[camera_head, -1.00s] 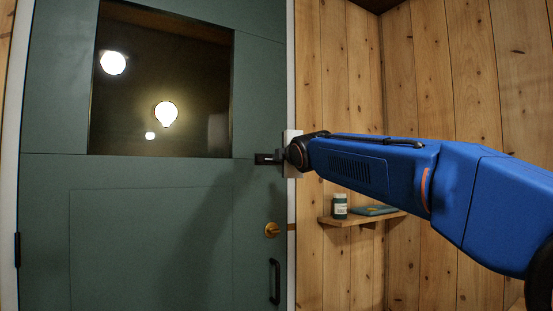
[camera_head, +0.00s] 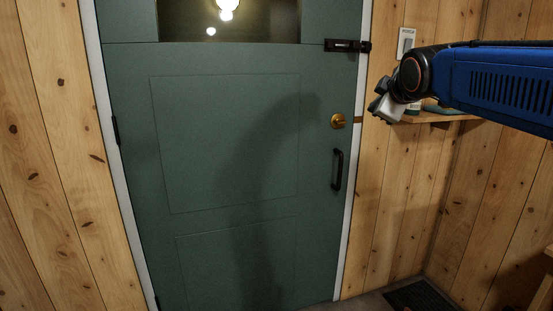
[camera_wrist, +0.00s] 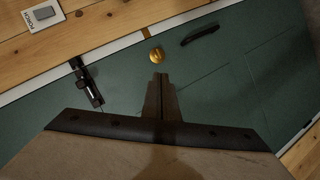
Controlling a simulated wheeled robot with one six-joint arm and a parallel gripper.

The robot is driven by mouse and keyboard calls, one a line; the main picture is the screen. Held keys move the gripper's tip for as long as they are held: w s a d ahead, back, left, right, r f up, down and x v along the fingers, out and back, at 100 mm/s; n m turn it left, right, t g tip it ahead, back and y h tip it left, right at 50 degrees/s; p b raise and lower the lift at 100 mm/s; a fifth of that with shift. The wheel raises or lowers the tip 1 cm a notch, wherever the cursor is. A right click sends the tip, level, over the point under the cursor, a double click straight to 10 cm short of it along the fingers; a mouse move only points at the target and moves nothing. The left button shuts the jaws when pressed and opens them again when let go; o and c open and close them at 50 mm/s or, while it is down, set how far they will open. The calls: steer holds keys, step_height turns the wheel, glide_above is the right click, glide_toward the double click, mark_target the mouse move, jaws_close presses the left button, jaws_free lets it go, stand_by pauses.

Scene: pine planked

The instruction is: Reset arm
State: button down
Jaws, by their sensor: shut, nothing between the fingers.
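My gripper (camera_head: 378,110) is at the end of the blue arm, in front of the pine wall to the right of the door in the head view. In the wrist view my gripper (camera_wrist: 162,80) has its fingers together with nothing between them. Behind the fingertips is the green door (camera_head: 230,130), which also fills much of the wrist view (camera_wrist: 230,75). The gripper holds nothing, and I see no contact with the door.
The door has a black bolt latch (camera_head: 345,46), a brass knob (camera_head: 338,121) and a black pull handle (camera_head: 337,169). A white switch plate (camera_head: 406,42) is on the wall. A small shelf (camera_head: 440,117) is partly hidden behind my arm. A dark mat (camera_head: 420,296) lies on the floor.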

steer(key=s+d+f+m+g, duration=0.2)
steer(key=s+f+m+g, duration=0.6)
steer(key=s+f, duration=2.6)
step_height(320, 180, down, 3)
steer(key=m, duration=0.4)
steer(key=shift+d+g, duration=0.2)
steer(key=shift+g, duration=0.2)
steer(key=shift+w+r, duration=0.1)
steer(key=shift+r, duration=0.05)
